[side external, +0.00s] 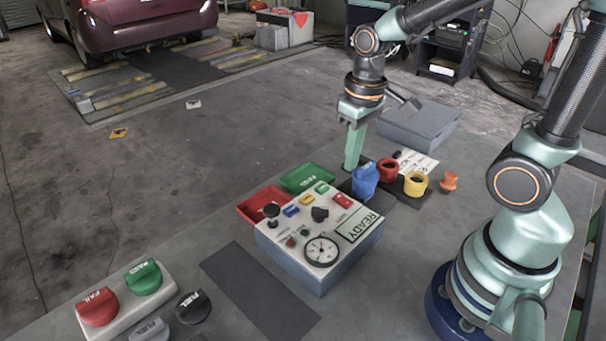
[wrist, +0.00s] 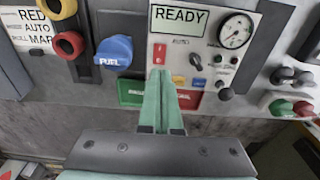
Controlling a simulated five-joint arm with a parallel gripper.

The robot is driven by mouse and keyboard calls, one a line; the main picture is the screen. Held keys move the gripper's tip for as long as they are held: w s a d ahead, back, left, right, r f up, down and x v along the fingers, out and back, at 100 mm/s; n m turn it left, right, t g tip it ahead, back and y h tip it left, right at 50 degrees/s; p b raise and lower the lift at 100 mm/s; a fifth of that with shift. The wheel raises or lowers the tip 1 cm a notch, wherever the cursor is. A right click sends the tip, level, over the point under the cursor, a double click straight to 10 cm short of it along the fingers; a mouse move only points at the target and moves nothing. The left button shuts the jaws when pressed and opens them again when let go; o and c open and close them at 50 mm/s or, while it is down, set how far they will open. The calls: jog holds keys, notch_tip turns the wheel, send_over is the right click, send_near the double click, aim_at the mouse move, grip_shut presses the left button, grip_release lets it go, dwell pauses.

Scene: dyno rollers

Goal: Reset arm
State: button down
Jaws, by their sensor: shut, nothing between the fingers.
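My gripper (side external: 352,165) points down with its green fingers shut and empty, behind the control box and beside the blue FUEL cap (side external: 365,179). In the wrist view the shut fingers (wrist: 161,76) reach up the middle, in front of the green and red trays. The control box (side external: 318,279) has a display reading READY (side external: 359,226), a round gauge (side external: 321,251), a dark lever and several coloured switches. The gauge also shows in the wrist view (wrist: 236,31), as does the blue FUEL cap (wrist: 114,51). I cannot tell if the fingers touch anything.
Red (side external: 262,202) and green (side external: 308,178) trays lie behind the box. Red (side external: 388,169) and yellow (side external: 415,184) cups stand right of the blue cap, with an orange piece (side external: 449,181) beyond. FAIL (side external: 96,306) and PASS (side external: 144,277) knobs sit front left. A car stands behind.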

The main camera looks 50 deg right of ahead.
notch_tip(320, 180, up, 9)
jog(key=s+t, duration=0.1)
jog(key=t, duration=0.3)
jog(key=shift+s+a+t, duration=0.35)
jog(key=shift+s+t, duration=0.05)
